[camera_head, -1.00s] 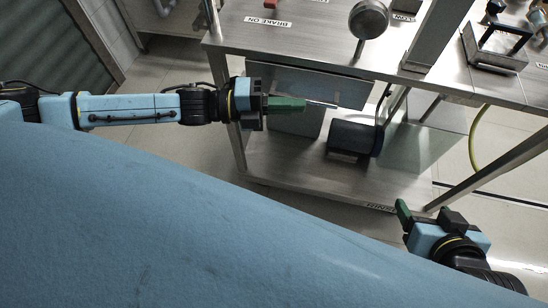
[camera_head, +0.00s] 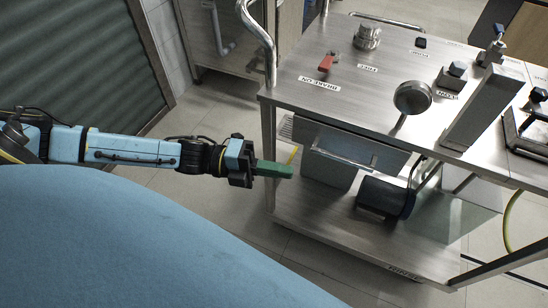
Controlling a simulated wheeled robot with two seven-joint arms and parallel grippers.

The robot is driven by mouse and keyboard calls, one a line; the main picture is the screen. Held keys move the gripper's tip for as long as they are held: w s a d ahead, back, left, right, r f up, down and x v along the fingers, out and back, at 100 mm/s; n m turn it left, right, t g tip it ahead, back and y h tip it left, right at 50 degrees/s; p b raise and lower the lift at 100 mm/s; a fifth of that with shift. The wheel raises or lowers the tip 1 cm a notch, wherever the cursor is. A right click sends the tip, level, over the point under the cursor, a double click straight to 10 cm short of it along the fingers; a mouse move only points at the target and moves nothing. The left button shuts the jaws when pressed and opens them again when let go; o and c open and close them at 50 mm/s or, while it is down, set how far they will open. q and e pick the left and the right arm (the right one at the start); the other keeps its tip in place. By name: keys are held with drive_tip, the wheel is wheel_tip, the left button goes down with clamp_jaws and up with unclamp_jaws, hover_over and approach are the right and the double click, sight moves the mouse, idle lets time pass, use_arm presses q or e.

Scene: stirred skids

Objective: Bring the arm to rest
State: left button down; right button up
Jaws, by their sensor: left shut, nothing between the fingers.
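My left arm comes in from the left, nearly level across the picture. Its gripper (camera_head: 290,171) has green fingers that lie together, shut and empty. My right gripper is not in view.
A dark motor (camera_head: 385,197) sits on the lower shelf. Tiled floor (camera_head: 215,105) is free between the shutter (camera_head: 75,60) and the cart.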

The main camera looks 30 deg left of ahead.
use_arm(q)
drive_tip(key=shift+s+a, duration=0.15)
drive_tip(key=shift+a, duration=0.3)
